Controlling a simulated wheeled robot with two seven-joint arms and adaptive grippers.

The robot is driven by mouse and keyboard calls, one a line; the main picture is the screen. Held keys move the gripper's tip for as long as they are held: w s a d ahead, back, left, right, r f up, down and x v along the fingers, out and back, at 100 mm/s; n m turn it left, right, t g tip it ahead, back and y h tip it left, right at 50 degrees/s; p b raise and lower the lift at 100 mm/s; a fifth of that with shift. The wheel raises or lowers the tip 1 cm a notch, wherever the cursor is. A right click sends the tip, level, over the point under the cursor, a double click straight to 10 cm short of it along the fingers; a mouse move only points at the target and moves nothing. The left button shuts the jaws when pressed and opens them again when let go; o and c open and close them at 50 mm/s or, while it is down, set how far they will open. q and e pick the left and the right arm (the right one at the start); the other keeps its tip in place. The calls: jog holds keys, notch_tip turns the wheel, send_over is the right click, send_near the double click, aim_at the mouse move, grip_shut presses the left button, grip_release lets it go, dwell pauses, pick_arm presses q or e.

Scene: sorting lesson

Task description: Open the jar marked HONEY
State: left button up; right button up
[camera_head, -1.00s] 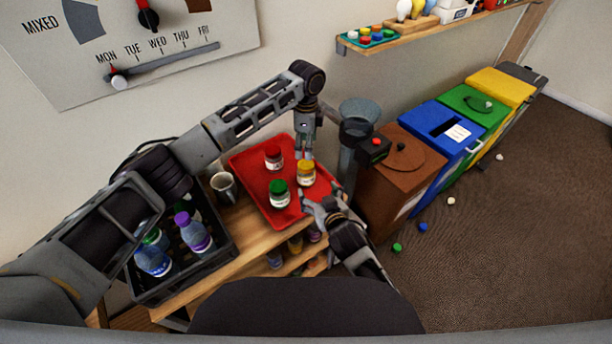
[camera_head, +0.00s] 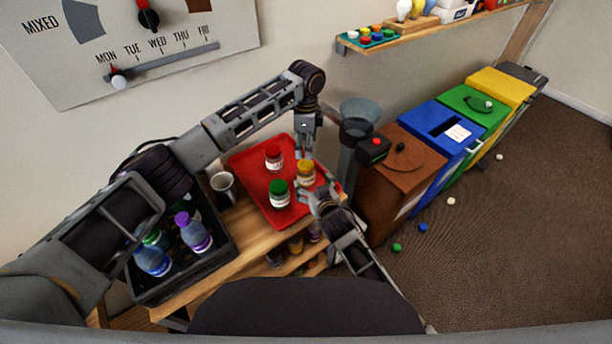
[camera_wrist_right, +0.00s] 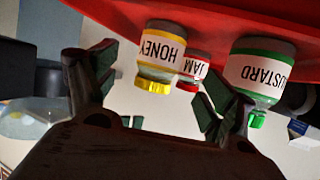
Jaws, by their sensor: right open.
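The HONEY jar (camera_head: 306,173), with a yellow lid, stands upright on the right part of a red tray (camera_head: 248,162). Its label and lid also show upside down in the right wrist view (camera_wrist_right: 162,52). My right gripper (camera_head: 312,193) is open, close to the jar's near side; in its wrist view the fingers (camera_wrist_right: 155,88) are spread, with the jar beyond the gap and not gripped. My left gripper (camera_head: 304,151) points down just above the yellow lid; whether its fingers touch the lid or are closed is unclear.
The red-lidded JAM jar (camera_head: 273,158) and green-lidded MUSTARD jar (camera_head: 279,194) share the tray. Left are a cup (camera_head: 223,188) and a black crate (camera_head: 222,265) of bottles. A grey funnel (camera_head: 360,112) stands close to the right, beside a brown bin (camera_head: 405,165).

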aim_at(309, 178)
jog(key=shift+x, duration=4.05)
jog(key=c, duration=1.4)
pick_arm(q)
jog(key=shift+c, duration=1)
pick_arm(e)
grip_shut()
pick_arm(q)
jog(key=shift+m, duration=0.4)
